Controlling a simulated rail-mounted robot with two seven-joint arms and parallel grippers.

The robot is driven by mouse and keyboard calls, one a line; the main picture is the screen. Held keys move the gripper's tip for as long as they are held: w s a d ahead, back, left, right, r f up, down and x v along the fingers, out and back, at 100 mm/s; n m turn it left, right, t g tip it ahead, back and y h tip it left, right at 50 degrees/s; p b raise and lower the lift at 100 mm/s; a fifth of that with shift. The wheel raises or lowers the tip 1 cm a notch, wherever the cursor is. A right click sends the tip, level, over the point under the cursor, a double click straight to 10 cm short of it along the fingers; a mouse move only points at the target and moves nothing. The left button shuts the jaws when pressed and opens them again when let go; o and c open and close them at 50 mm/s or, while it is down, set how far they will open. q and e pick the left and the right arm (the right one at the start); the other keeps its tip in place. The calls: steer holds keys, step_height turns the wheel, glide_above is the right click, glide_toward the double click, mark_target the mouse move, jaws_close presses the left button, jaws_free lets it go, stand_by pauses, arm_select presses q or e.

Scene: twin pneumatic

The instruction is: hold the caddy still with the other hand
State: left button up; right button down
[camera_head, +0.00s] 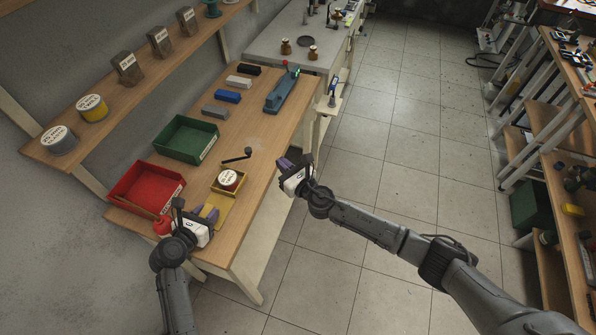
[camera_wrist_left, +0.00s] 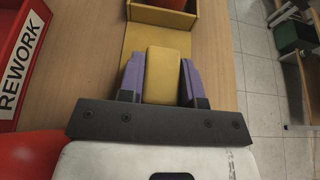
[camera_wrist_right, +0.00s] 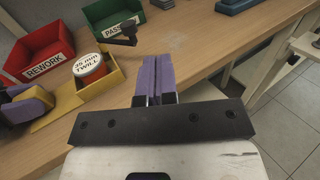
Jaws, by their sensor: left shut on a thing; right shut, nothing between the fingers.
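The caddy is a yellow open box (camera_head: 238,188) with a flat tongue towards the bench's front end. My left gripper (camera_head: 208,213) is shut on the caddy's raised yellow grip block (camera_wrist_left: 162,75), purple fingers on both sides. My right gripper (camera_head: 284,165) is shut and empty, to the right of the caddy and apart from it, near the bench's edge. In the right wrist view its purple fingers (camera_wrist_right: 156,80) are together, and the caddy (camera_wrist_right: 101,91) lies to their left.
A red REWORK bin (camera_head: 147,185) and a green bin (camera_head: 186,138) stand behind the caddy. A black crank handle (camera_head: 238,156) is beside the can. A blue-grey tool (camera_head: 283,92) and several small blocks lie farther along the bench. Open floor lies to the right.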

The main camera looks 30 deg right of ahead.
steer(key=shift+s+d, duration=0.5)
steer(key=shift+s, duration=0.3)
steer(key=shift+s+d, duration=0.5)
steer(key=shift+s, duration=0.25)
steer(key=shift+s+d, duration=0.5)
steer(key=shift+s, duration=0.3)
arm_select(q)
steer(key=o, duration=1.1)
steer(key=shift+s, duration=0.1)
